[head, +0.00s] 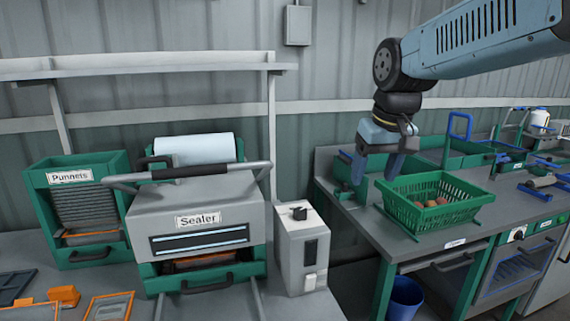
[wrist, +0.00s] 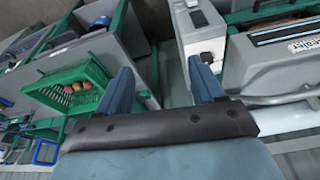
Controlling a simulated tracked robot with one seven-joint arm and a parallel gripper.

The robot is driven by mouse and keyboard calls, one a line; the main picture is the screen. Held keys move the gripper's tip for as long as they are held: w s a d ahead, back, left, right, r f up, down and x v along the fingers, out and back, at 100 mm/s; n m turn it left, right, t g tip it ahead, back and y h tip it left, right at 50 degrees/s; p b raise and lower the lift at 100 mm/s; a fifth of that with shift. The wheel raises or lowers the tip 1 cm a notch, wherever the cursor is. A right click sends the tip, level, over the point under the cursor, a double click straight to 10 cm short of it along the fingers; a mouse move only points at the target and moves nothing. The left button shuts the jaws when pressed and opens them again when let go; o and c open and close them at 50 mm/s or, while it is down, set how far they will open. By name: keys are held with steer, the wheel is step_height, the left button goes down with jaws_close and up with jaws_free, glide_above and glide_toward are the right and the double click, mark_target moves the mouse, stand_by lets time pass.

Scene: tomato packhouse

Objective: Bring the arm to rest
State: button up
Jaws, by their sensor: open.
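My arm (head: 485,40) reaches in from the upper right of the head view, high above the benches. My gripper (head: 376,167) hangs from it, pointing down, beside the left end of a green basket. In the wrist view my gripper (wrist: 163,82) shows two blue fingers spread apart with nothing between them. It is open and empty. The green basket (head: 428,225) stands on the grey bench and holds several reddish tomatoes. The basket also shows at the left in the wrist view (wrist: 55,98), apart from the fingers.
A sealer (head: 200,222) with a front handle stands on the left bench, beside a green punnet dispenser (head: 75,177). A grey-white box (head: 302,252) stands right of the sealer. A gap separates the two benches. A blue bucket (head: 404,297) sits below the right bench.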

steer(key=s+d+f+m+t, duration=0.1)
steer(key=s+d+f, duration=0.1)
steer(key=s, duration=0.4)
steer(key=s+d+f+m+t, duration=0.1)
steer(key=s+d+f, duration=0.1)
steer(key=s, duration=0.3)
steer(key=shift+s+d+f+h, duration=0.15)
steer(key=shift+s+d+h, duration=0.2)
steer(key=shift+d, duration=0.45)
stand_by(0.9)
